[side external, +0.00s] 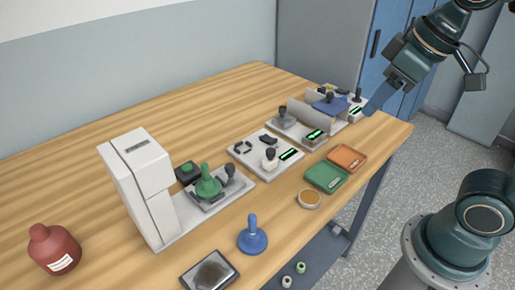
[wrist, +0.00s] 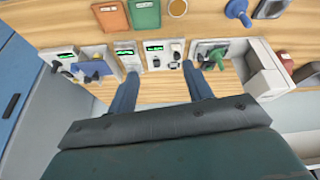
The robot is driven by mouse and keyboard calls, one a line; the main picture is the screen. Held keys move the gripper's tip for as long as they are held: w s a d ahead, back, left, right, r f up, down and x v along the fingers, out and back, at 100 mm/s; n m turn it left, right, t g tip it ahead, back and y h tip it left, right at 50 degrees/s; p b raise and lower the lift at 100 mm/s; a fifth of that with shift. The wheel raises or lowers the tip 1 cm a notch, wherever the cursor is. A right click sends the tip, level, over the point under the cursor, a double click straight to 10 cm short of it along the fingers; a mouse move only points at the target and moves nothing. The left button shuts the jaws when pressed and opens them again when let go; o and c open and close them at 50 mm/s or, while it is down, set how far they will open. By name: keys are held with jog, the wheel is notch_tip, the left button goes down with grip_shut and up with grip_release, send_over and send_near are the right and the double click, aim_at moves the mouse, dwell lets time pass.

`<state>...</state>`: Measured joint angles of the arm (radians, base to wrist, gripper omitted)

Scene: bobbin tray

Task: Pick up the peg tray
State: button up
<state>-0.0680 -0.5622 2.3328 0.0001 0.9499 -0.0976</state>
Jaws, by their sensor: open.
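A grey-blue tray-like surface (side external: 318,262) shows low beside the table's front edge, cut off by the bottom of the side view. Two small bobbins, one green (side external: 300,267) and one pale (side external: 286,281), stand on it. It may be the peg tray; I cannot tell for certain. It is not visible in the wrist view. My gripper (side external: 373,106) is high at the right, above the table's far right end and well away from that surface. In the wrist view my gripper (wrist: 160,70) has its two blue fingers spread apart with nothing between them.
A green tray (side external: 326,177) and an orange tray (side external: 347,157) lie near the front edge. Several small devices stand in a row behind them. A white machine (side external: 145,185), a red bottle (side external: 53,249) and a blue knobbed piece (side external: 252,238) stand to the left. The table's back is clear.

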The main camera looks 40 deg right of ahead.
jog(key=w+a+r+n+g, duration=0.1)
jog(key=w+a+n, duration=0.1)
jog(key=w, duration=0.2)
jog(key=w+a+r+n, duration=0.1)
jog(key=w+a, duration=0.2)
jog(key=w, duration=0.2)
jog(key=n+g, duration=0.4)
jog(key=n, duration=0.5)
send_over(203, 163)
notch_tip(203, 163, down, 11)
jog(key=shift+r, duration=0.2)
jog(key=shift+m, duration=0.3)
jog(key=shift+f, duration=4.3)
jog(key=shift+f, duration=0.1)
jog(key=shift+s+f, duration=0.1)
jog(key=shift+f, duration=2.4)
jog(key=shift+c, duration=0.2)
